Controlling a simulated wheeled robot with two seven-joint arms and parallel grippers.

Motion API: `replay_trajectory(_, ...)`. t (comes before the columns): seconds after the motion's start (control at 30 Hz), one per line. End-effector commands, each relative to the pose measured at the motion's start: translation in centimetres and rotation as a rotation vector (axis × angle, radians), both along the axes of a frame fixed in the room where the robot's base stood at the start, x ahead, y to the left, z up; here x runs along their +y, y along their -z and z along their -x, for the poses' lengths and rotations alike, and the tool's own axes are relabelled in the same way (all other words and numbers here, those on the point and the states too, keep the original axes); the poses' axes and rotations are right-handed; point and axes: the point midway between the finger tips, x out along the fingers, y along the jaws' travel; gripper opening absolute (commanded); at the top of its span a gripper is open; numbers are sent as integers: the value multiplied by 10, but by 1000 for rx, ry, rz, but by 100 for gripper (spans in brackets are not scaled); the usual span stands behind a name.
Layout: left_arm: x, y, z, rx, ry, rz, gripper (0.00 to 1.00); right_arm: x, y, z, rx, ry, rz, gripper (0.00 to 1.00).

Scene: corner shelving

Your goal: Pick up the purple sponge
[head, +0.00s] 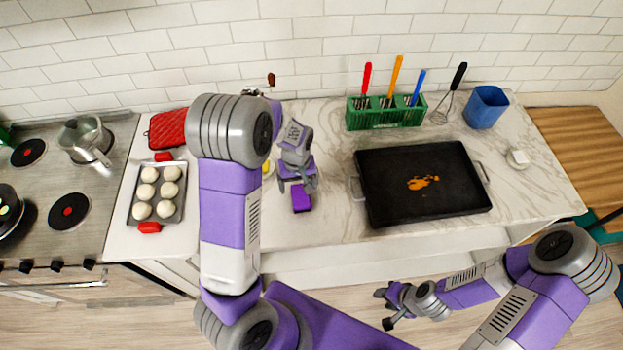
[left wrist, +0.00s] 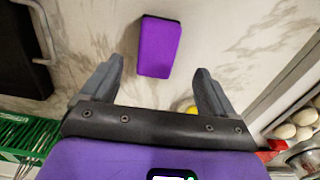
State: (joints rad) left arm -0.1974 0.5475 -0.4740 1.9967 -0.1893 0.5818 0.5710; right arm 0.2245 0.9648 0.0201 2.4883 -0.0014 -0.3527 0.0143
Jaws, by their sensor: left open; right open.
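The purple sponge (head: 301,198) lies on the marble counter, close to its front edge and left of the black griddle. In the left wrist view the sponge (left wrist: 158,46) is a purple block with a dark edge, lying beyond and between my fingertips. My left gripper (head: 298,186) is open and empty above the counter by the sponge; its two grey fingers (left wrist: 160,80) are spread wide. My right gripper (head: 384,307) is open and empty in front of the counter, away from the sponge.
A black griddle (head: 425,203) with an orange spill stands right of the sponge. A green utensil holder (head: 385,120) and a blue cup (head: 485,107) stand behind. A tray of buns (head: 179,209) is at left. A yellow thing (left wrist: 191,109) shows partly near my left finger.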

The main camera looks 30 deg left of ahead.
Motion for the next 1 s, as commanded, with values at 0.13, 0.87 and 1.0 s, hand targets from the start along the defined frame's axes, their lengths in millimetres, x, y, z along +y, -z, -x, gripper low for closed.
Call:
replay_trajectory(0.13,0,10,1,4,0,0,88,0,0,2,3,-1,-1,43)
replay_trajectory(0.87,-2,76,-2,0,1,1,88,0,-2,1,3,-1,-1,43)
replay_trajectory(1.0,-2,76,-1,0,1,1,76,0,-2,1,3,-1,-1,43)
